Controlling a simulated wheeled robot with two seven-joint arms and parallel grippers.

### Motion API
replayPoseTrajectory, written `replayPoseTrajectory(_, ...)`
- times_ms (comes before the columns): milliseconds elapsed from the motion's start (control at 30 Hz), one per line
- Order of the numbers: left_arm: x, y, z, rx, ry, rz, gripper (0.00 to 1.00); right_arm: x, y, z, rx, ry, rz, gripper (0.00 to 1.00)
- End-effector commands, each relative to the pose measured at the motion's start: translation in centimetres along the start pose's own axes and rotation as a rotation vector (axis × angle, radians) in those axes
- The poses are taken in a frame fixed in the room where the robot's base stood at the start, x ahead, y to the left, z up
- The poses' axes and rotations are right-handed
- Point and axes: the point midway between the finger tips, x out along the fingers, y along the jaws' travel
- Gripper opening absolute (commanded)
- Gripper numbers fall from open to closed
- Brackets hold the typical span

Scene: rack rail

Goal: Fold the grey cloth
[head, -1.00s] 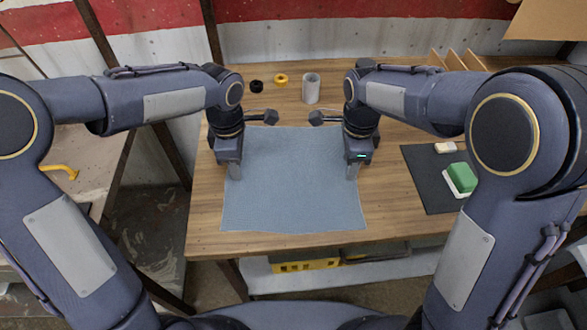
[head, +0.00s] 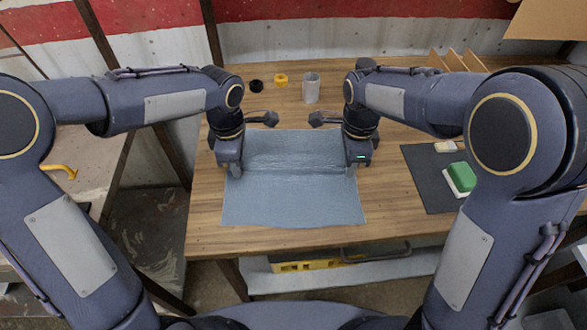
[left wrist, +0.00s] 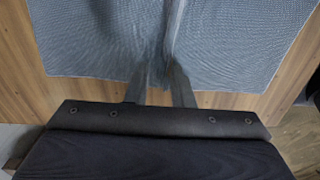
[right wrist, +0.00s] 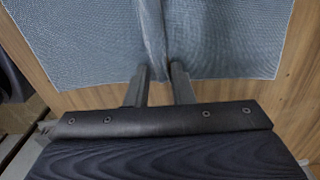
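The grey cloth (head: 290,202) lies spread on the wooden table, with a raised ridge running across it between my grippers. My left gripper (head: 234,175) is at the cloth's left edge. My right gripper (head: 352,172) is at the right edge. The fingertips are partly hidden by the cloth.
A black ring (head: 256,86), a yellow ring (head: 281,80) and a grey cylinder (head: 311,88) stand behind the cloth. At right, a dark mat (head: 425,180) holds a green-and-white block (head: 460,178) and a small pale block (head: 445,147). Table is clear in front of the cloth.

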Motion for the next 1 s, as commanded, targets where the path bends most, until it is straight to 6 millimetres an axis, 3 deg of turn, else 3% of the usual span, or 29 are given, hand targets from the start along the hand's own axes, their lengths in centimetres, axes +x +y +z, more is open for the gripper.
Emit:
replayPoseTrajectory(300,0.1,0.0,0.0,0.0,0.001,-0.002,0.0,0.1,0.1,0.0,0.0,0.001,0.002,0.0)
replayPoseTrajectory(767,0.0,0.0,-0.1,0.0,0.001,-0.003,0.0,0.0,0.1,-0.1,0.001,0.002,0.003,0.0)
replayPoseTrajectory(1000,-1.8,0.0,-0.1,-0.001,0.001,-0.002,0.0,-1.8,0.0,-0.1,0.001,0.001,0.002,0.0)
